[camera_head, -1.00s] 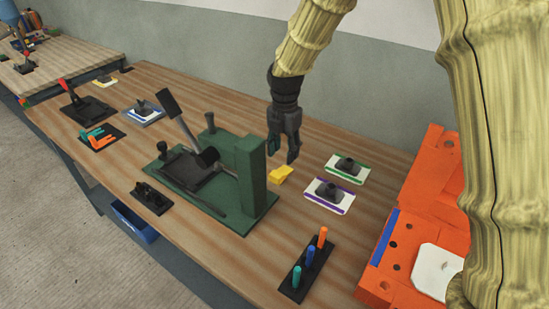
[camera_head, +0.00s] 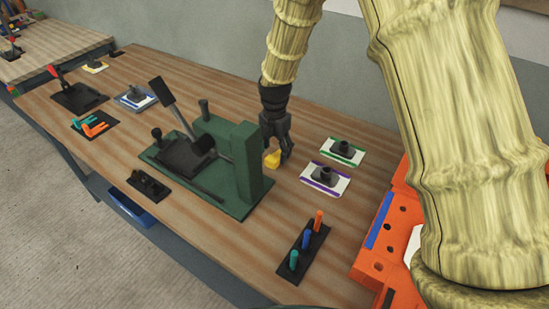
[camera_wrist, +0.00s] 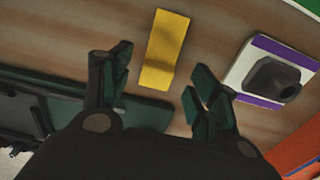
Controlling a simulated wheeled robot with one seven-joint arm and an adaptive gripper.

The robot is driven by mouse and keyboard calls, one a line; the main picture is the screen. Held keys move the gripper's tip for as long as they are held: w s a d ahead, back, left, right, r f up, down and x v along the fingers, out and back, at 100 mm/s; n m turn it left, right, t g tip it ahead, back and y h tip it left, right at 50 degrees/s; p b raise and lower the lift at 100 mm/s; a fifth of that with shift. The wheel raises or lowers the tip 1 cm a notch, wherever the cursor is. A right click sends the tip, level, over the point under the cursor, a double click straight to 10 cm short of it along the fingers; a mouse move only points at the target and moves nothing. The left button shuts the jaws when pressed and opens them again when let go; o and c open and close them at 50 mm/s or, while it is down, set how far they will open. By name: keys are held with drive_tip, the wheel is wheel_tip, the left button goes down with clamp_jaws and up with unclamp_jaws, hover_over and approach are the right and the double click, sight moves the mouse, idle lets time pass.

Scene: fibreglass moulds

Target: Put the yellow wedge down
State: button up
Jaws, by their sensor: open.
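The yellow wedge (camera_head: 272,160) lies on the wooden table, just right of the green clamp fixture. In the wrist view the wedge (camera_wrist: 166,45) lies lengthwise beyond and between my parted fingers. My gripper (camera_head: 276,146) is open, pointing down close above the wedge, and partly overlaps it in the head view. In the wrist view my gripper's (camera_wrist: 158,72) fingers stand apart with nothing pressed between them. Whether a finger touches the wedge I cannot tell.
The green clamp fixture (camera_head: 242,165) stands close on the left. A purple-edged card (camera_head: 335,187) and a green-edged card (camera_head: 347,158), each bearing a dark piece, lie to the right. A peg rack (camera_head: 302,252) is in front. An orange mould (camera_head: 368,262) stands at right.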

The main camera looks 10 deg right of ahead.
sight(277, 156)
drive_tip(key=shift+f, duration=1.3)
drive_tip(key=shift+w, duration=0.1)
drive_tip(key=shift+c, duration=0.4)
drive_tip(key=c, duration=1.1)
drive_tip(key=shift+r, duration=0.1)
